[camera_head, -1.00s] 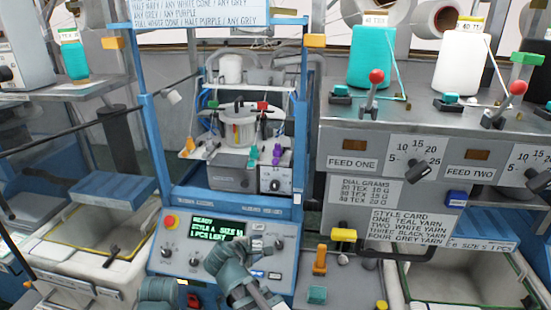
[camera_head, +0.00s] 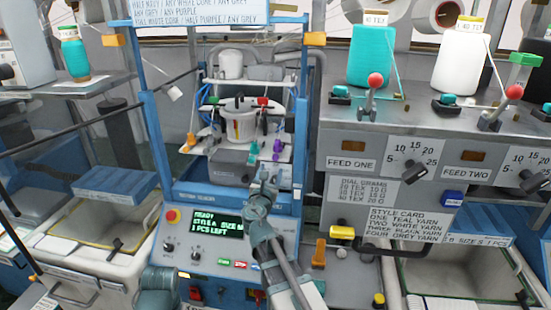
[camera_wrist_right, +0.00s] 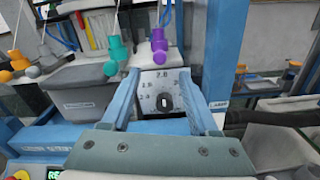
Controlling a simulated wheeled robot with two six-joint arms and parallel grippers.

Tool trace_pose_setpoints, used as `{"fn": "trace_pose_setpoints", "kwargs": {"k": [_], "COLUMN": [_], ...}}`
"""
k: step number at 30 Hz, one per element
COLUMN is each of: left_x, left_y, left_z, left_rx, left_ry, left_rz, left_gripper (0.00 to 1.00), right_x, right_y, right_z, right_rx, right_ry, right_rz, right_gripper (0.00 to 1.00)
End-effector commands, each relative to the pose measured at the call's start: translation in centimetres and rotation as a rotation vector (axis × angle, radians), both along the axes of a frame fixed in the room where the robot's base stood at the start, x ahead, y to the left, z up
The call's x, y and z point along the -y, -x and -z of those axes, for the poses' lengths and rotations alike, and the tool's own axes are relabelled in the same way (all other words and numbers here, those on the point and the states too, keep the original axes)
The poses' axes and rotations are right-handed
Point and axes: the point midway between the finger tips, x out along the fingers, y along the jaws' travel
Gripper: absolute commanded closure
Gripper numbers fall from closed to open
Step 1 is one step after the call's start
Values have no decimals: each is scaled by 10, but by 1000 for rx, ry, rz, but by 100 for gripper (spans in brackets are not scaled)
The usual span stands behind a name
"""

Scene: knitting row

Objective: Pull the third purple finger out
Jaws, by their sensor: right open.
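The purple finger (camera_head: 276,150) hangs at the right end of the row on the knitting machine's front. In the right wrist view, the purple finger (camera_wrist_right: 158,46) is upright, third from the left after an orange one (camera_wrist_right: 18,58) and a teal one (camera_wrist_right: 117,50). My right gripper (camera_head: 265,180) is below and slightly left of the purple finger in the head view. In the wrist view its two jaws (camera_wrist_right: 158,76) stand apart and empty, with the purple finger beyond their tips. I do not see my left gripper.
A numbered dial (camera_wrist_right: 163,96) shows between the jaws, on the machine front below the purple finger. Blue frame posts (camera_head: 300,120) stand on both sides of the machine. The display panel (camera_head: 215,222) is below. The feed console (camera_head: 375,140) is at the right.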

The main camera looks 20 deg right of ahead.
Motion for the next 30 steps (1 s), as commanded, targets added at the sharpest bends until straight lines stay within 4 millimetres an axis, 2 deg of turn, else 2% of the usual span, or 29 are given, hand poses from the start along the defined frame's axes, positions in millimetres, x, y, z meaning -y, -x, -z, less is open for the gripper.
{"fn": "trace_pose_setpoints", "kwargs": {"k": [1, 3, 12, 18, 29, 30], "left_x": [0, 0, 0, 0, 0, 0], "left_y": [0, 0, 0, 0, 0, 0], "left_z": [0, 0, 0, 0, 0, 0], "left_rx": [0, 0, 0, 0, 0, 0], "left_ry": [0, 0, 0, 0, 0, 0], "left_rz": [0, 0, 0, 0, 0, 0], "left_gripper": [100, 100, 100, 100, 100, 100], "right_x": [8, 17, 45, 54, 56, 55], "right_y": [-15, -27, -67, -79, -80, -80], "right_z": [0, 0, 0, 0, 0, 0], "right_rx": [0, 0, 0, 1, 0, 0], "right_ry": [-1, -1, -2, -2, -2, -2], "right_rz": [1, 3, 0, 1, 0, 0], "right_gripper": [39, 39, 39, 39, 39, 45]}}
